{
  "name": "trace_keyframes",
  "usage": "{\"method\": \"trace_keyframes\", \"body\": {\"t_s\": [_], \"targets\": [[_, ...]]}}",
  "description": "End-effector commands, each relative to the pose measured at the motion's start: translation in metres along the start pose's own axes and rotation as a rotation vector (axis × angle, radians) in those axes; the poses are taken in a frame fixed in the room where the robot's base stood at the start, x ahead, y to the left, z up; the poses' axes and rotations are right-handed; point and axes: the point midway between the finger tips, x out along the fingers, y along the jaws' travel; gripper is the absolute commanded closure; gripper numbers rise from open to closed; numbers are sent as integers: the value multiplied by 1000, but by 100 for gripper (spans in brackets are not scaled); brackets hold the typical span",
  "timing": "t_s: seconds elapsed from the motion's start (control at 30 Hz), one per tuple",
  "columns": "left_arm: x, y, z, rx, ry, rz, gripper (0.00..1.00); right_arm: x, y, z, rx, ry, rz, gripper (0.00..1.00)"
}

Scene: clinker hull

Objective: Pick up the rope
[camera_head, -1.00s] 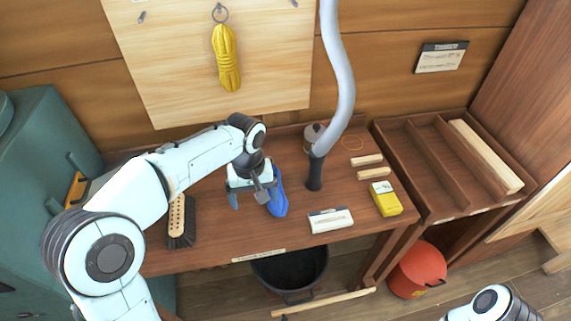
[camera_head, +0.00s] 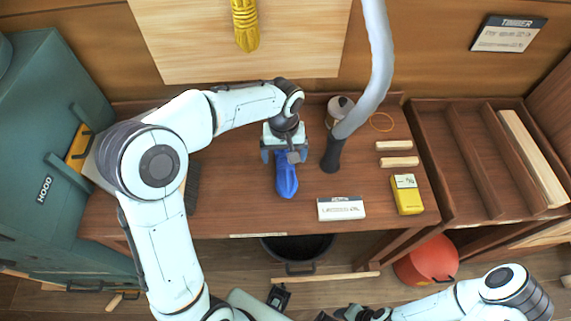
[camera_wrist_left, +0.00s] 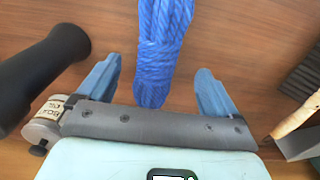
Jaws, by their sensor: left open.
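A blue bundled rope (camera_head: 287,182) lies on the wooden bench. A yellow coiled rope (camera_head: 245,25) hangs on the pale board at the back. My left gripper (camera_head: 284,158) is over the far end of the blue rope and hides that end in the head view. In the left wrist view its blue fingers (camera_wrist_left: 160,85) are open, with the blue rope (camera_wrist_left: 160,40) between them and a gap on both sides. My right gripper (camera_head: 348,314) shows only in part at the bottom edge of the head view; its jaws are unclear.
A grey hose with a black nozzle (camera_head: 331,155) stands just right of the rope, near a small tin (camera_head: 340,107). A white box (camera_head: 341,208), a yellow box (camera_head: 407,194) and two wood blocks lie further right. A brush (camera_head: 193,187) is left.

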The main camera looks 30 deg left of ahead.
Motion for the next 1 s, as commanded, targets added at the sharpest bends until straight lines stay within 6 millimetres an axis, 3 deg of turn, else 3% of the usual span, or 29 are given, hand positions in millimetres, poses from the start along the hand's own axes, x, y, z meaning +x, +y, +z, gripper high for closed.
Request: {"method": "trace_keyframes", "body": {"t_s": [0.17,0.4,0.73,0.93,1.0], "targets": [[14,0,0,0,-3,-1,7,0,0,0,0,1,0,57],[49,3,-2,-1,-2,-1,7,0,0,0,0,1,0,57],[55,3,-2,0,0,1,7,0,0,0,0,1,0,57],[55,3,-2,0,0,1,70,0,0,0,0,1,0,57],[54,3,-2,0,1,1,70,0,0,0,0,1,0,57]]}}
